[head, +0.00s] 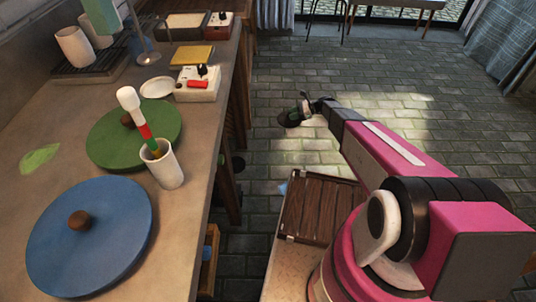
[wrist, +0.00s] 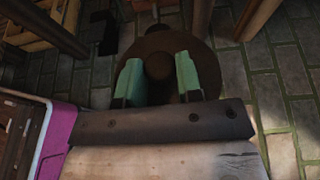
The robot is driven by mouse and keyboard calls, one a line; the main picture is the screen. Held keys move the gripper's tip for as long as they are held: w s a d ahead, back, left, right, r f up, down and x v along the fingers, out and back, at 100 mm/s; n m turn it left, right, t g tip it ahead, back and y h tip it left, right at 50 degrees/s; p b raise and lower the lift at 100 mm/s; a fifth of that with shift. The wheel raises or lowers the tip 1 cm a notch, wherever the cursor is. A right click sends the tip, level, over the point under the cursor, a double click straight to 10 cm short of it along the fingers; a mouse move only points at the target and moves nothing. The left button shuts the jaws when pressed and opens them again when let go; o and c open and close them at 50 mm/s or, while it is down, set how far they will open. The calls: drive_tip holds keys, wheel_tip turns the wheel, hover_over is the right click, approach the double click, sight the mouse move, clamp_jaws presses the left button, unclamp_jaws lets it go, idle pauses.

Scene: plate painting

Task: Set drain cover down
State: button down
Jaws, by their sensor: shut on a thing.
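The drain cover (wrist: 160,40) is a dark brown round disc with a round knob (wrist: 158,67) at its middle, seen in the wrist view. My gripper (wrist: 158,62) is shut on it, its two pale green fingers on either side of the knob. Part of the disc is hidden behind the fingers and the gripper body. Brick floor shows around the disc; I cannot tell its height above the floor. In the head view my gripper (head: 304,108) is over the floor, right of the counter, with a small dark shape (head: 289,118) at its end.
The counter (head: 200,215) on the left holds a blue lid (head: 110,235), a green lid (head: 105,145), a white cup (head: 168,172) with a brush and a switch box (head: 197,88). A slatted wooden crate (head: 315,205) is near my base.

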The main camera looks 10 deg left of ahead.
drive_tip(key=s+a+f+n+g+h, duration=0.15)
drive_tip(key=s+a+f, duration=0.25)
drive_tip(key=a+f, duration=0.6)
drive_tip(key=s+a+f+n+g+h, duration=0.1)
drive_tip(key=s+a+f+n+g, duration=0.25)
drive_tip(key=a+f, duration=0.65)
drive_tip(key=shift+m+t, duration=0.3)
drive_tip(key=shift+m, duration=0.1)
drive_tip(key=w+d+f, duration=0.2)
drive_tip(key=w+f, duration=0.1)
drive_tip(key=w+d+f, duration=0.5)
drive_tip(key=w+f, duration=0.1)
drive_tip(key=shift+w+d+f, duration=0.1)
drive_tip(key=shift+w+d, duration=0.05)
drive_tip(key=shift+w, duration=0.2)
drive_tip(key=shift+f, duration=1.95)
drive_tip(key=shift+f, duration=0.15)
drive_tip(key=c, duration=0.8)
unclamp_jaws()
